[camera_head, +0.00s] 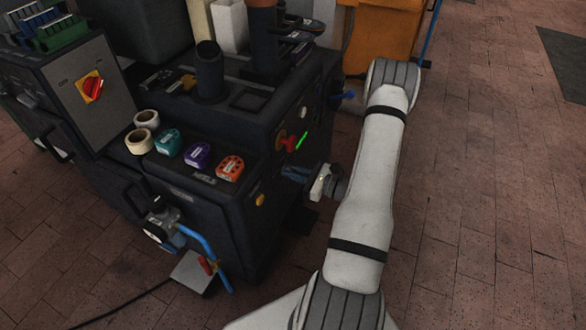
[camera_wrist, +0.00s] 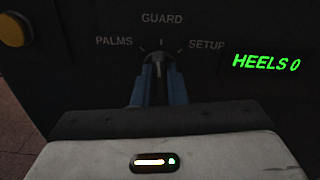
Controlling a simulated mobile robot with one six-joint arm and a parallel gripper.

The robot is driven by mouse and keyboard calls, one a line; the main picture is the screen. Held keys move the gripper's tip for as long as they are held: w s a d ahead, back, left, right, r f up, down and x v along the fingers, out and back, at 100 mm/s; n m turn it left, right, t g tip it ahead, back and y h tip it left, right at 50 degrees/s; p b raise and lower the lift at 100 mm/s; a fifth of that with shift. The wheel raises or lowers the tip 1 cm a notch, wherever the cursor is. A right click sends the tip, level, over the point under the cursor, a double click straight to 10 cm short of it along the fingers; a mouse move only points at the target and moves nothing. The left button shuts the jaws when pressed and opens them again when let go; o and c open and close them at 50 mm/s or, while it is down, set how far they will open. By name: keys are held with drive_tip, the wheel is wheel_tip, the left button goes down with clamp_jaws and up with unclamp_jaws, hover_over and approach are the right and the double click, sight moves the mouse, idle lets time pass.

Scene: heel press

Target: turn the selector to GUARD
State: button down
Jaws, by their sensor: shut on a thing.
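The selector (camera_wrist: 158,66) is a small dark knob on the machine's black front panel, seen in the wrist view. White labels stand around it: PALMS at upper left, GUARD above, SETUP at upper right. The knob stands about upright, its pale mark pointing up toward GUARD. My gripper (camera_wrist: 159,84) has its blue fingers on either side of the knob, shut on it. In the head view my gripper (camera_head: 296,173) reaches the machine's right-hand face from the right; the selector is hidden there. The lower part of the knob is hard to make out.
A green display (camera_wrist: 266,62) reads HEELS 0 to the right of the selector. A yellow button (camera_wrist: 14,29) is at upper left. A red knob (camera_head: 291,143) sticks out above my gripper in the head view.

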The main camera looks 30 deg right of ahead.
drive_tip(key=shift+s+a+f+m+p, duration=0.1)
drive_tip(key=shift+m+p, duration=0.25)
drive_tip(key=shift+m, duration=0.35)
drive_tip(key=c, duration=1.5)
unclamp_jaws()
drive_tip(key=shift+o, duration=0.2)
drive_tip(key=p+v, duration=0.1)
drive_tip(key=v, duration=0.6)
drive_tip(key=shift+s+d+p, duration=0.3)
drive_tip(key=shift+p, duration=0.1)
